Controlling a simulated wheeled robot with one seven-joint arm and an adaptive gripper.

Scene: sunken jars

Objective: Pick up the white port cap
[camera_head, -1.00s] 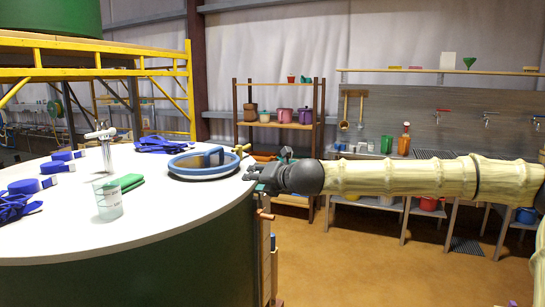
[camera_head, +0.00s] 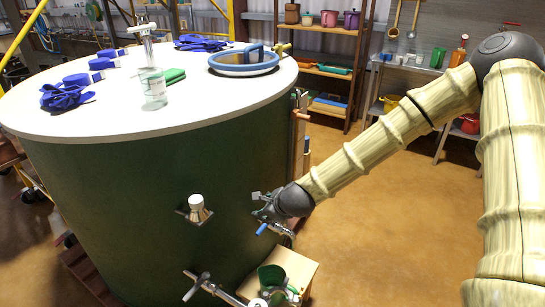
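The white port cap (camera_head: 196,203) is a small pale knob. It sticks out from a square metal plate on the curved green side of the big tank (camera_head: 130,190), below the rim. My gripper (camera_head: 260,207) is to the right of the cap, at about the same height and apart from it, close to the tank wall. Its fingers are small and dark here, and their opening is not clear. Nothing is visibly held.
A blue-handled valve (camera_head: 262,229) sits just below my gripper. A metal tap (camera_head: 200,286) and a wooden box (camera_head: 285,268) with a green scoop are lower down. Floor at right is clear.

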